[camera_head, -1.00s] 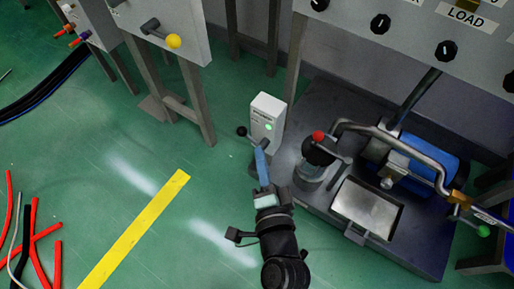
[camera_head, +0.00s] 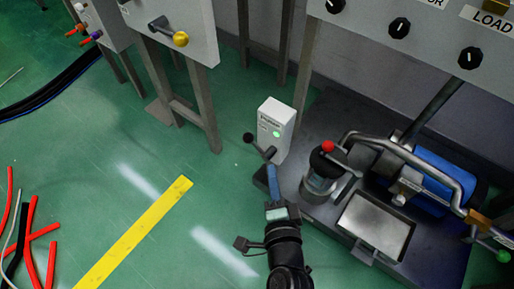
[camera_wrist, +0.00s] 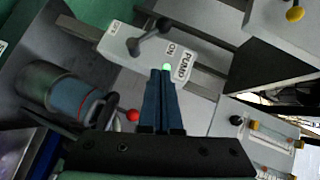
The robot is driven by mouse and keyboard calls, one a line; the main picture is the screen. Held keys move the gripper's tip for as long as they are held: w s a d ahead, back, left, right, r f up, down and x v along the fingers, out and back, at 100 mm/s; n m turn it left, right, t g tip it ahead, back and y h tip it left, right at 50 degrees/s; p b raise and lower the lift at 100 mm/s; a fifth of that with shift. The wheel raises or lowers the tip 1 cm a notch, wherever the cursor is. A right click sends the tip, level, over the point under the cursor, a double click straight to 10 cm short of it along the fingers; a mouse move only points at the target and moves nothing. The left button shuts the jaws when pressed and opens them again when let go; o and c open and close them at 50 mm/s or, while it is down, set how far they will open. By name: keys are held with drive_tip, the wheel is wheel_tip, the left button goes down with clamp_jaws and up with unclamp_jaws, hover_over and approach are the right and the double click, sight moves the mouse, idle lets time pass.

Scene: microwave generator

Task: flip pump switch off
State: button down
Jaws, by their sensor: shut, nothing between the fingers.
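In the wrist view, the lever (camera_wrist: 149,36) lies across the box face above the PUMP and ON lettering (camera_wrist: 178,60). My gripper (camera_head: 271,168) has blue fingers, shut and empty, just below the lever in the head view. In the wrist view, the fingertips (camera_wrist: 161,70) are near the green lamp; contact cannot be told.
A machine with a red knob (camera_head: 327,146), a bent pipe and a blue cylinder (camera_head: 444,180) stands to the right. A grey cabinet with a yellow-knobbed lever (camera_head: 180,39) stands at upper left. The green floor around the yellow stripe (camera_head: 135,232) is mostly clear.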

sight(256, 146)
drive_tip(key=w+a+f+b, duration=0.2)
drive_tip(key=w+a, duration=0.1)
drive_tip(key=w, duration=0.6)
drive_tip(key=shift+a+f, duration=0.3)
drive_tip(key=shift+f, duration=0.1)
drive_tip(key=shift+w+r+p, duration=0.1)
drive_tip(key=shift+p, duration=0.35)
